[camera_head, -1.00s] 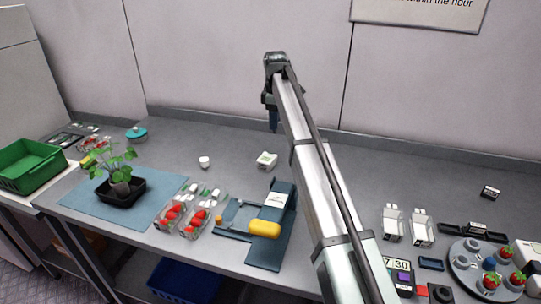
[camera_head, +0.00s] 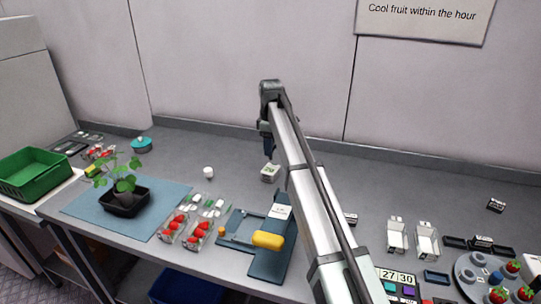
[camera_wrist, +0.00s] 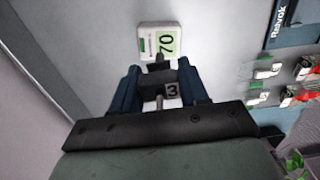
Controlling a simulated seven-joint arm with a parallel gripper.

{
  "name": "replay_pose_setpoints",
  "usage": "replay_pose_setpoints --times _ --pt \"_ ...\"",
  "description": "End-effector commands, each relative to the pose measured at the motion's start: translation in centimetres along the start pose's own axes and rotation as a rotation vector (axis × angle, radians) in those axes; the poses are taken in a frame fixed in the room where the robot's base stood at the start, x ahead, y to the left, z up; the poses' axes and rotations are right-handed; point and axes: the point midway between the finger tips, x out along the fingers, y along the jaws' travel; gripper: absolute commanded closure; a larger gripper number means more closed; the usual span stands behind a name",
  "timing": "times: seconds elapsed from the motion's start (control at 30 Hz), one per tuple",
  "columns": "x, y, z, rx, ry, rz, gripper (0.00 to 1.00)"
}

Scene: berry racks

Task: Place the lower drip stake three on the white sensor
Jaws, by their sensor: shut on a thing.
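My gripper (camera_head: 268,150) is right above the white sensor (camera_head: 270,173) in the head view. In the wrist view my gripper (camera_wrist: 161,82) has its blue fingers closed on a dark stake with a tag marked 3 (camera_wrist: 172,91), drip stake three. The white sensor (camera_wrist: 150,41), with a green display reading 70, lies just beyond the fingertips. The stake's tip overlaps the sensor's near edge in the picture; I cannot tell whether they touch. The stake is too small to make out in the head view.
A small white round item (camera_head: 208,172) stands left of the sensor. Berry punnets (camera_head: 172,229) and a blue scale-like tray with a yellow handle (camera_head: 268,240) are in front. A potted plant (camera_head: 124,186) stands on a blue mat. The bench behind the sensor is clear.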

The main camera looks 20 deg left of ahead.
Motion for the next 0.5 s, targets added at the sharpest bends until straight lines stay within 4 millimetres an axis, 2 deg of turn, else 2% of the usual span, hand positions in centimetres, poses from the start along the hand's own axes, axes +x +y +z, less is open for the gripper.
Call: replay_pose_setpoints --times 0.3,0.5 --pt "3.3 -0.1 0.0 0.000 0.000 -0.001 0.84" --pt "3.7 0.0 0.0 0.000 0.000 0.000 0.84"
